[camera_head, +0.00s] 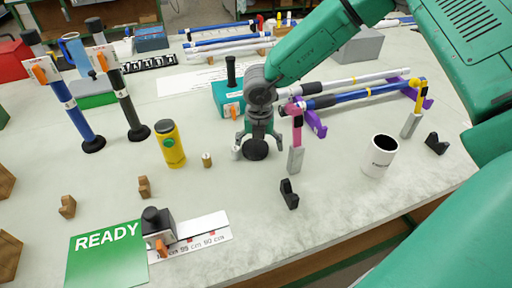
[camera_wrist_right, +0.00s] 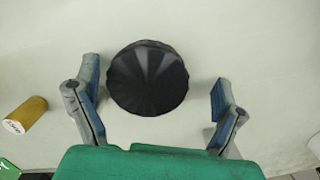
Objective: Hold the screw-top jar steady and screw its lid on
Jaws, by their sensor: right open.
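A black ribbed lid (camera_head: 256,150) lies on the pale bench; in the right wrist view the lid (camera_wrist_right: 148,78) shows from above as a round, fluted cap. My right gripper (camera_head: 256,141) is open just above it. In the wrist view its fingers (camera_wrist_right: 155,98) stand on either side of the lid, with a gap to each. A yellow jar-like cylinder (camera_head: 170,148) with a green emblem and dark top stands upright to the left; I cannot tell whether that top is an open mouth. My left gripper is not in view.
A pink-and-grey tool (camera_head: 296,150) and black block (camera_head: 289,194) are close right of the gripper. A white mug (camera_head: 380,157) stands further right. A green READY card (camera_head: 105,252) lies at front left.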

